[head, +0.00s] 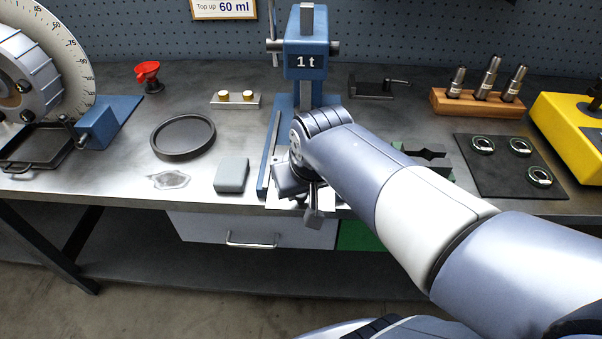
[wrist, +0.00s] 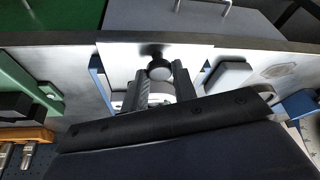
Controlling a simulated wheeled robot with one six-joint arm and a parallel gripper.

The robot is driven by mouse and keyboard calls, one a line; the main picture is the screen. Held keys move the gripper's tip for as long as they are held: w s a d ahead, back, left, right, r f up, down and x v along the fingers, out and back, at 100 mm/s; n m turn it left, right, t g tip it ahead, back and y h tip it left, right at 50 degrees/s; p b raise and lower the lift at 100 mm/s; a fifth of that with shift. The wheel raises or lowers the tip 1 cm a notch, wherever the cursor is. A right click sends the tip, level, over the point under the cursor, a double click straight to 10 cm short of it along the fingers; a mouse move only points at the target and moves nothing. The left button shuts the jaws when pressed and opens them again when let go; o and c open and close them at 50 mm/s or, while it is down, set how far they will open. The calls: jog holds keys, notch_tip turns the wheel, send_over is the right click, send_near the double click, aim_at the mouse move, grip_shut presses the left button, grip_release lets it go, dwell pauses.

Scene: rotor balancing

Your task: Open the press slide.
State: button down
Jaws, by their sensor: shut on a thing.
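The blue press (head: 306,60) marked "1 t" stands at the back middle of the bench. Its slide (wrist: 120,60) is a pale flat plate between blue rails, with its front end at the bench's front edge. A round dark knob (wrist: 159,69) stands on the slide near that end. My gripper (wrist: 160,88) is shut on the knob, one finger on each side. In the head view my wrist and forearm cover most of the slide and the foot of the press; I cannot make out the knob there.
A grey block (head: 231,175) lies just left of the rails, with a round dark tray (head: 183,137) beyond it. A green fixture (head: 428,158) with dark jaws stands to the right. A drawer (head: 250,230) hangs under the bench front. A dark mat (head: 500,181) with rings lies farther right.

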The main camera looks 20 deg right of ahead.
jog(key=shift+r, duration=0.1)
jog(key=c, duration=1.1)
grip_release()
jog(key=shift+c, duration=0.2)
jog(key=p+v, duration=0.1)
jog(key=v, duration=0.9)
jog(key=shift+s+r+p, duration=0.2)
jog(key=shift+r+p, duration=0.1)
jog(key=b+x, duration=0.1)
jog(key=x, duration=1)
jog(key=shift+b, duration=0.4)
jog(key=shift+w+d+r, duration=0.1)
jog(key=shift+w+d, duration=0.05)
jog(key=shift+w, duration=0.45)
